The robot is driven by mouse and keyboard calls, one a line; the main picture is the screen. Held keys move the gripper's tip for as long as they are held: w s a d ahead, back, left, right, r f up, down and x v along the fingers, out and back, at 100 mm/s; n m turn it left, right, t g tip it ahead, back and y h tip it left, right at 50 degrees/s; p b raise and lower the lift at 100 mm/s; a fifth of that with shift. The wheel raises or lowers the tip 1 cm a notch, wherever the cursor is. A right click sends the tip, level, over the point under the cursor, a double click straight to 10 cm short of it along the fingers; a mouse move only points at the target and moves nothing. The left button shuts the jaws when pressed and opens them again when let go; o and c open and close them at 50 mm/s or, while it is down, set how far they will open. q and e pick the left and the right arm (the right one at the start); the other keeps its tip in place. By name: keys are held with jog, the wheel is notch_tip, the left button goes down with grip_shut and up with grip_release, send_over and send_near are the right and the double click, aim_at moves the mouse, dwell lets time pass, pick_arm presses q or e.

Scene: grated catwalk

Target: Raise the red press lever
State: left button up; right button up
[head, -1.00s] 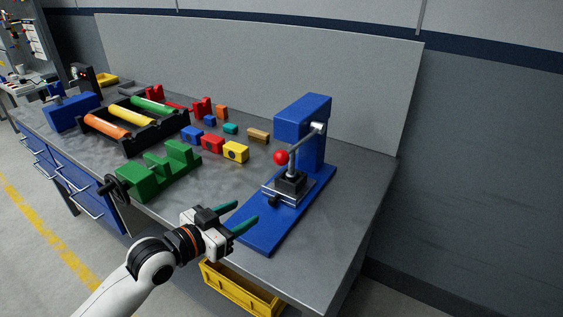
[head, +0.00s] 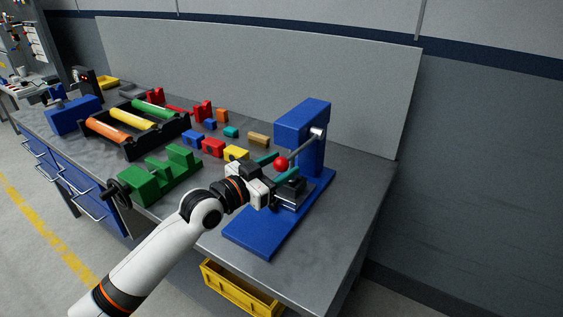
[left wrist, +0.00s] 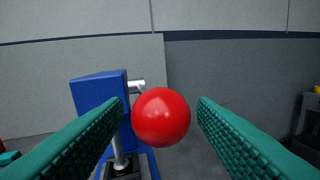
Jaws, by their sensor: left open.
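The blue press (head: 303,121) stands on its blue base plate (head: 262,238) at the right end of the workbench. Its lever (head: 302,147) is a metal rod slanting down to the left from the pivot and ending in a red ball knob (head: 281,164). My left gripper (head: 279,165) is at the knob, with its teal fingers open on either side of it. In the left wrist view the red ball (left wrist: 160,117) sits between the fingers, with a visible gap to the right finger. The left finger passes close to the ball. My right gripper is not in view.
A green vise (head: 160,175) and a black rack of coloured rollers (head: 133,128) stand to the left on the grey bench. Several small coloured blocks, including a yellow one (head: 236,153), lie behind my arm. A yellow bin (head: 240,290) is below the front edge.

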pick_arm(q)
jog(key=shift+w+d, duration=0.35)
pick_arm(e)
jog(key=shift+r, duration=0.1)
pick_arm(q)
jog(key=shift+c, duration=0.2)
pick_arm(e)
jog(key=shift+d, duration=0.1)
